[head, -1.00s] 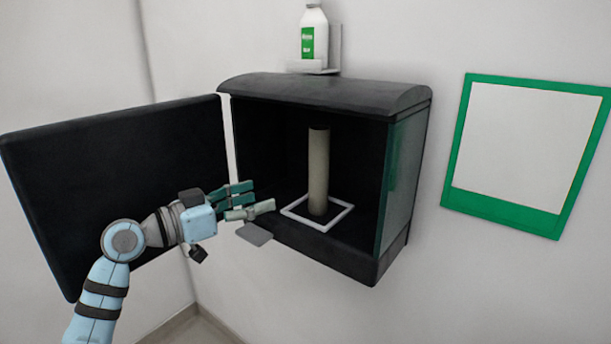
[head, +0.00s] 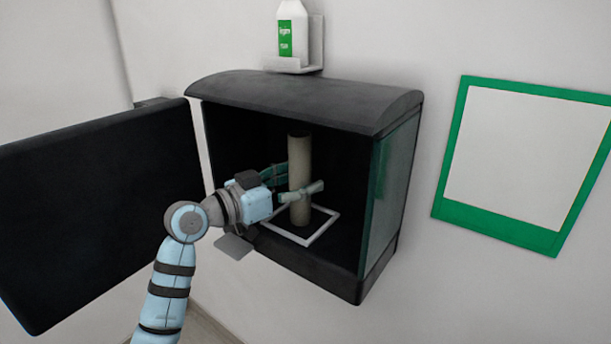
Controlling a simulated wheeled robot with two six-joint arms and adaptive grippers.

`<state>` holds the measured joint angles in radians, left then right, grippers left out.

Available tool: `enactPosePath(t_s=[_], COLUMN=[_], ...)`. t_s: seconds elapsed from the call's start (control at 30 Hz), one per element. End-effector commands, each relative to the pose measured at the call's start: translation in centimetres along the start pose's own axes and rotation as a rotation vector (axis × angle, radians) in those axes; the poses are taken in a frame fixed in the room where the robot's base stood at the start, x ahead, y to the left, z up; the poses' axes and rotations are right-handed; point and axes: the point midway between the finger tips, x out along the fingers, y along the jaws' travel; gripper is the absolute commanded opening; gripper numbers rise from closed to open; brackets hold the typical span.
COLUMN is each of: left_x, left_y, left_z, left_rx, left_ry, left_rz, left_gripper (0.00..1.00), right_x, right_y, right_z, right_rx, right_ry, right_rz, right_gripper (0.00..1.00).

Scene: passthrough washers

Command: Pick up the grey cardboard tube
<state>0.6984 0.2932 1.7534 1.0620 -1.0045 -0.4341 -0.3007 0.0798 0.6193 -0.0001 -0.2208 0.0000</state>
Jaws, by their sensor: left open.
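The grey cardboard tube (head: 299,160) stands upright inside the open black cabinet (head: 300,98), within a white square outline on the cabinet floor. My left gripper (head: 300,187) reaches in from the left at about the tube's mid-height. Its fingers are open around the tube, one passing in front of it and another behind its left side. Part of the tube is hidden by the front finger. I cannot tell whether the fingers touch the tube. My right gripper is not in view.
The cabinet's black door (head: 100,210) is swung open on the left, behind my arm. A green-framed white panel (head: 445,200) hangs on the right wall. A white square frame (head: 325,231) surrounds the tube's base.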

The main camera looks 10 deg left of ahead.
Motion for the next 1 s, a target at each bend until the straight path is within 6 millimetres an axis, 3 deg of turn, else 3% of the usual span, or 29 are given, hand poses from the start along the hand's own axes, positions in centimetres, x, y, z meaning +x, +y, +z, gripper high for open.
enactPosePath(t_s=[0.03,0.3,0.67,1.0], left_x=[0.2,0.6,0.3,0.3], left_y=[0.2,0.4,0.3,0.2], left_z=[0.0,0.0,-0.3,-4.3], left_rx=[0.000,-0.001,0.000,-0.001], left_ry=[0.001,0.001,0.000,0.002], left_rz=[0.004,0.012,0.008,0.007], left_gripper=[0.60,0.17,0.16,0.16], right_x=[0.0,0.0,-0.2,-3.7], right_y=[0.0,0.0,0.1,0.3], right_z=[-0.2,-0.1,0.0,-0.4], right_rx=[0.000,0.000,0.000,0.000], right_ry=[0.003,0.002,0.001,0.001], right_rz=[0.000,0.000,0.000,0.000], right_gripper=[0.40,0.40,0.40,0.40])
